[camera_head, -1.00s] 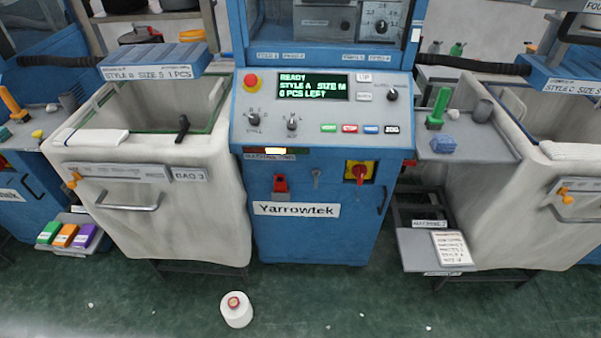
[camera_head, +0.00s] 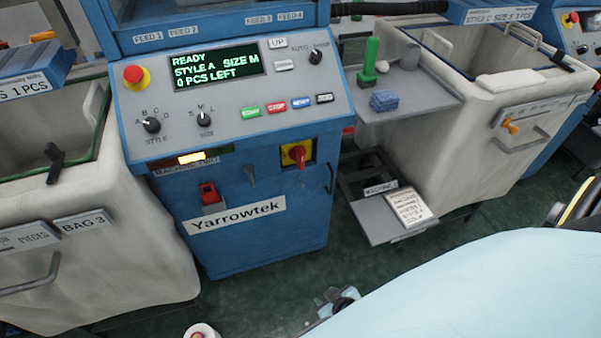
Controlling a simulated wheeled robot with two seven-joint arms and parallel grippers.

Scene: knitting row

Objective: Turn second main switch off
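A red rotary main switch (camera_head: 298,155) sits on a yellow plate on the blue front of the Yarrowtek machine (camera_head: 262,225), right of the name label. Its red handle looks roughly upright; I cannot read its marks. The display (camera_head: 216,66) above reads READY, STYLE A, SIZE M, 0 PCS LEFT. My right gripper (camera_head: 335,296) seems to show low in the middle, over the floor, well below and apart from the switch. It is small and partly hidden by my pale blue body, so its opening cannot be told. My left gripper is out of view.
A red emergency button (camera_head: 136,75) and style and size knobs are on the panel. A red lever (camera_head: 209,195) sits left of the switch. A grey shelf (camera_head: 420,95) and lower tray (camera_head: 375,220) stand to the right. Bins flank the machine.

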